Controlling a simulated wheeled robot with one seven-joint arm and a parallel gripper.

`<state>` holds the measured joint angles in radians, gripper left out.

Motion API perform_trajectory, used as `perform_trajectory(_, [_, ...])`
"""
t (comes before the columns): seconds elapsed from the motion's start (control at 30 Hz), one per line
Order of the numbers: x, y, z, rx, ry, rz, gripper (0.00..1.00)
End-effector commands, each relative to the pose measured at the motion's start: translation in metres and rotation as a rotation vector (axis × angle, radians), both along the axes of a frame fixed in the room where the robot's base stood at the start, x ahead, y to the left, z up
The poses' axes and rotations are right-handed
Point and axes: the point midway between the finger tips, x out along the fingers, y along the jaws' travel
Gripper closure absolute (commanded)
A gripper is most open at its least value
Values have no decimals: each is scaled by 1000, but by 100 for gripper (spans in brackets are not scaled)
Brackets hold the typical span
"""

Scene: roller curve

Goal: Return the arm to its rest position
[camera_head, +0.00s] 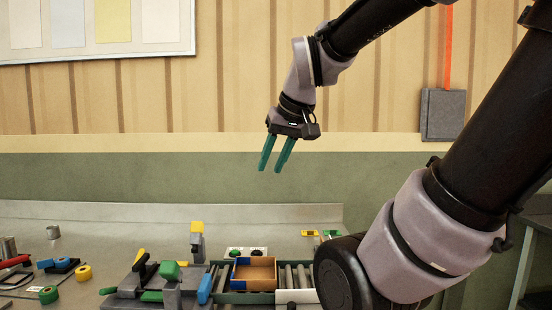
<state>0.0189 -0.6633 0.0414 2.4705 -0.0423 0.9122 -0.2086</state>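My gripper (274,154) hangs in the upper middle of the head view, in front of the wall and well above the bench. Its two green fingers point down and slightly left. They stand apart with a gap between them, and nothing is held. My arm comes in from the right, large and close, and bends over at the top edge. It hides the right part of the bench.
A metal bench (130,218) runs along the bottom. A roller conveyor (292,277) carries an open box (240,273) with orange and blue walls. Tools and clamps (168,275) lie left of it. A grey wall box (443,114) hangs at right. The air around my gripper is clear.

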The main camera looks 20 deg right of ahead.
Motion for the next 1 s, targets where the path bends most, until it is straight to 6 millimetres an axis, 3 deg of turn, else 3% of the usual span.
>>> perform_trajectory(0.2, [-18,-1,10,176,-23,-186,66])
perform_trajectory(1.0, [-18,-1,10,183,-22,-196,66])
